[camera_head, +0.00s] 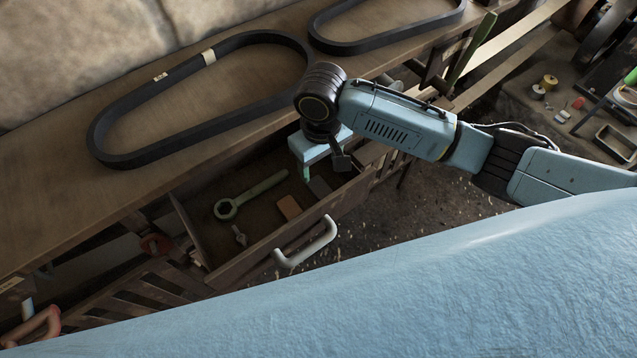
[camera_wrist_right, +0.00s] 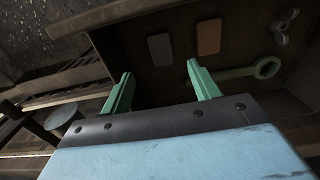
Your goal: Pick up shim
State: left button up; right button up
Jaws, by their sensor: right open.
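Two small flat plates lie side by side in the open drawer (camera_head: 228,275): a dark grey one (camera_head: 319,187) and an orange-brown one (camera_head: 289,207). Either could be the shim; I cannot tell which. In the right wrist view the grey plate (camera_wrist_right: 160,49) and the brown plate (camera_wrist_right: 208,38) lie beyond the fingertips. My right gripper (camera_head: 322,170) is over the drawer's right end, close to the grey plate. Its green fingers (camera_wrist_right: 160,72) are open and apart, with nothing between them. My left gripper is not in view.
A green ring-ended wrench (camera_head: 262,190) and a wing nut (camera_head: 240,236) share the drawer. The drawer's front has a pale handle (camera_head: 308,245). Two black belts (camera_head: 130,160) lie on the wooden bench (camera_head: 50,200) above. The bench edge overhangs the drawer's back.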

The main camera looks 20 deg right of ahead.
aim_at(319, 187)
notch_tip(319, 187, down, 3)
jog(key=shift+r, duration=0.15)
jog(key=shift+w+f, duration=0.15)
jog(key=shift+f, duration=0.4)
notch_tip(319, 187, down, 4)
jog(key=shift+a+r, duration=0.1)
jog(key=shift+r, duration=0.1)
jog(key=shift+f, duration=0.6)
jog(key=shift+c, duration=0.9)
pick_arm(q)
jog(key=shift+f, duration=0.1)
pick_arm(e)
jog(key=shift+r, duration=0.1)
jog(key=c, duration=1)
jog(key=shift+c, duration=0.2)
